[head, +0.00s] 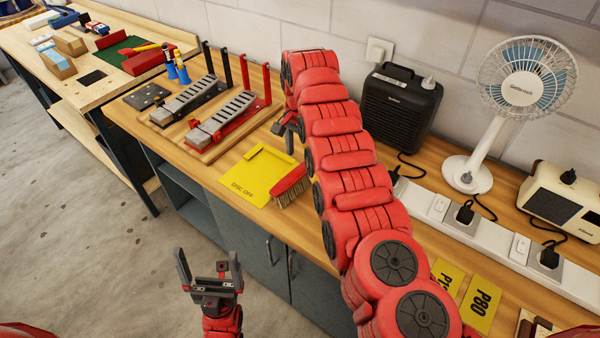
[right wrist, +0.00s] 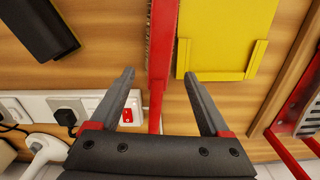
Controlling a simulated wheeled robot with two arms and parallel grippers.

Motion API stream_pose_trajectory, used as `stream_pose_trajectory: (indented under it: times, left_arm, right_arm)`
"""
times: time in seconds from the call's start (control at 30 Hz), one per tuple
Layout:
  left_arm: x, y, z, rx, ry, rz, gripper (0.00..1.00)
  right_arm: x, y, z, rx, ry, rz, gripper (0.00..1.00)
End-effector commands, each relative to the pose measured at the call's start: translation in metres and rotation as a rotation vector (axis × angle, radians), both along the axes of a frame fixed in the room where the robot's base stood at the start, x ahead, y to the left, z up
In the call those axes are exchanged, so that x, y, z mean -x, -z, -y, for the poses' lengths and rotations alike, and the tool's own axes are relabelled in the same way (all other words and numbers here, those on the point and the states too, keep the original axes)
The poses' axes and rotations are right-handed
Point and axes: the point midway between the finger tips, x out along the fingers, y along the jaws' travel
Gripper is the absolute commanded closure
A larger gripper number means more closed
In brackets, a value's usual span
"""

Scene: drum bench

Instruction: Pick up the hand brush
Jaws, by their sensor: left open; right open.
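The hand brush (head: 290,182) has a red back and pale bristles and lies on the wooden bench beside the yellow DISC OFF plate (head: 238,188). In the right wrist view the red brush (right wrist: 163,45) runs lengthwise between the fingertips, with brown bristles along its left side. My right gripper (right wrist: 160,76) is open and shows nothing held; its fingers appear apart from the brush. In the head view my right gripper (head: 287,127) is partly hidden by my arm, behind the brush. My left gripper (head: 208,262) is open and empty in front of the bench, over the floor.
A black heater (head: 400,108), a white fan (head: 480,150) and a white power strip (head: 480,235) stand along the wall. A rack with grey slotted plates (head: 225,115) is left of the brush. Yellow P-labelled cards (head: 482,305) lie at lower right.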

Motion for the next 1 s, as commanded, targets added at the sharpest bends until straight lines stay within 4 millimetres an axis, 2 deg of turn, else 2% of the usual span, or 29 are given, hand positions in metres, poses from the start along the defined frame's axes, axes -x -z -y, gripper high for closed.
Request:
stream_pose_trajectory:
  times: [0.1,0.37,0.53,0.6,0.7,0.93,1.0]
  left_arm:
    - [0.0,-0.009,0.0,0.0,0.0,0.0,0.0]
    - [0.0,-0.016,0.0,0.0,0.0,0.0,0.0]
    - [0.0,-0.038,0.0,0.0,0.0,0.0,0.0]
    - [0.0,-0.032,0.0,0.0,0.0,0.0,0.0]
    - [0.0,-0.032,0.0,0.0,0.0,-0.001,0.0]
    - [0.0,-0.032,0.0,0.0,0.0,0.0,0.0]
    - [0.0,-0.032,0.0,0.0,0.0,0.0,0.0]
  right_arm:
    - [0.001,0.015,0.0,0.001,0.0,-0.005,0.2]
    - [0.002,0.027,0.0,0.001,0.0,-0.003,0.2]
    - [0.006,0.048,-0.002,0.001,-0.001,-0.006,0.2]
    - [0.005,0.062,-0.001,0.0,0.001,-0.006,0.2]
    - [0.005,0.072,-0.001,0.0,0.001,-0.005,0.2]
    - [0.004,0.075,-0.002,-0.001,0.0,-0.001,0.2]
    - [0.005,0.075,-0.002,-0.001,0.0,-0.001,0.31]
